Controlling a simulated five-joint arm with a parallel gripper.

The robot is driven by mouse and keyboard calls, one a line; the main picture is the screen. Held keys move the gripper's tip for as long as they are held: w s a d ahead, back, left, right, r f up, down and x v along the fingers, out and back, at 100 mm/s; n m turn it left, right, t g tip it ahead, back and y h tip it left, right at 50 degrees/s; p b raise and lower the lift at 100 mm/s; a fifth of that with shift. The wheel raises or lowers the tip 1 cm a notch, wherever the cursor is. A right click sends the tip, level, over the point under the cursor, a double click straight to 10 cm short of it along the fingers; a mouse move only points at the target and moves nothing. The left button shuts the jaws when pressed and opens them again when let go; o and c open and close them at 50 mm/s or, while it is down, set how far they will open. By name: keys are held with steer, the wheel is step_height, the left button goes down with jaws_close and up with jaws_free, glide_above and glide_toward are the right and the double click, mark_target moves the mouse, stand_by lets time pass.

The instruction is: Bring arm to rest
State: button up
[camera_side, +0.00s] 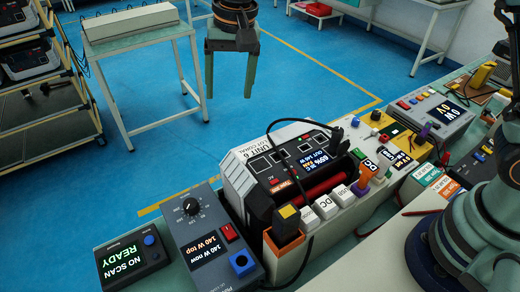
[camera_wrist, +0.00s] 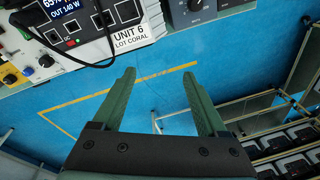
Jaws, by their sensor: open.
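My gripper (camera_side: 229,94) hangs at the top middle of the side view, with its two green fingers apart and pointing down. Nothing is between the fingers. It is beyond the bench's far edge, over the blue floor. In the wrist view my gripper (camera_wrist: 159,77) also shows open and empty, with floor behind the fingers. The power unit marked UNIT 6, LOT CORAL (camera_side: 262,148) stands on the bench, apart from the gripper. Its label (camera_wrist: 130,38) shows at the top of the wrist view. The upper arm links are mostly out of view.
A load box (camera_side: 205,230) reading 140 W and a scanner box (camera_side: 133,262) reading NO SCAN READY stand at the bench's left. A meter (camera_side: 435,115) stands right. Beyond are a white table (camera_side: 135,30) and a rack (camera_side: 40,90). The floor between is clear.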

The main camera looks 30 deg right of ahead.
steer(key=s+d+r+n+t, duration=0.1)
steer(key=s+d+r, duration=0.2)
steer(key=d, duration=0.4)
steer(key=s+d+r+n+t, duration=0.1)
steer(key=s+d+r, duration=0.2)
steer(key=d, duration=0.3)
steer(key=s+d+f+n+t, duration=0.2)
steer(key=s+d, duration=0.7)
steer(key=d, duration=0.1)
steer(key=shift+s+f+h, duration=0.2)
steer(key=shift+s+h, duration=0.1)
steer(key=shift+h, duration=0.1)
stand_by(0.5)
